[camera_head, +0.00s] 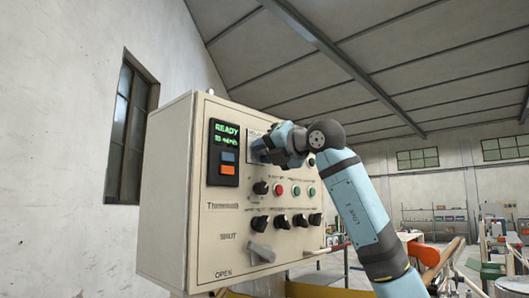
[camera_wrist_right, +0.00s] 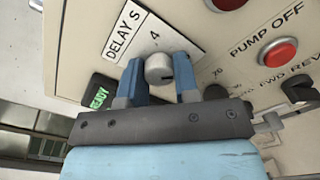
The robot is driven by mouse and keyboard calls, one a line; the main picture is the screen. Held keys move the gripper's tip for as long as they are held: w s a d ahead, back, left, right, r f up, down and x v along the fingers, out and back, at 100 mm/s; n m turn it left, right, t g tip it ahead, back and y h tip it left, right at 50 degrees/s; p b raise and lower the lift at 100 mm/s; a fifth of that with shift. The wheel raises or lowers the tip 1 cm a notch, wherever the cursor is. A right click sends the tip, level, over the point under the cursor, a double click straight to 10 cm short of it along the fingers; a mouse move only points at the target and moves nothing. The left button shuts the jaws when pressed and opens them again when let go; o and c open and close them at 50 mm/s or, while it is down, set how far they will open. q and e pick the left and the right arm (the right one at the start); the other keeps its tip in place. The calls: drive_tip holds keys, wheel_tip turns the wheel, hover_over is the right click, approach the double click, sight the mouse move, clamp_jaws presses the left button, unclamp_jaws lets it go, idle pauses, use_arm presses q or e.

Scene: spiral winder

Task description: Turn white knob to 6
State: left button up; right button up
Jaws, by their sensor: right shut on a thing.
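The white knob (camera_wrist_right: 158,68) shows in the right wrist view as a pale grey-white round knob on the panel, below a white label (camera_wrist_right: 140,38) reading "DELAY S" with a "4" near the knob. My right gripper (camera_wrist_right: 158,80) is shut on the knob, with one blue finger on each side of it. In the head view my right gripper (camera_head: 264,150) is at the upper part of the control box (camera_head: 165,200), and its fingers hide the knob. The number 6 is not visible, and I cannot tell exactly where the knob points. My left gripper is not in view.
A display (camera_head: 226,135) reading "READY" is left of my right gripper. Below it are a red button (camera_head: 279,189), green buttons, several black knobs and a grey lever (camera_head: 261,252). In the wrist view a red button (camera_wrist_right: 278,53) labelled "PUMP OFF" is close to the right.

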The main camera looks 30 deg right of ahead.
drive_tip(key=shift+m, duration=0.3)
drive_tip(key=o, duration=0.9)
drive_tip(key=shift+o, duration=0.2)
drive_tip(key=shift+s, duration=0.1)
drive_tip(key=v, duration=1.3)
drive_tip(key=shift+s+d+b, duration=0.15)
drive_tip(key=shift+s+b, duration=0.15)
drive_tip(key=shift+b, duration=0.15)
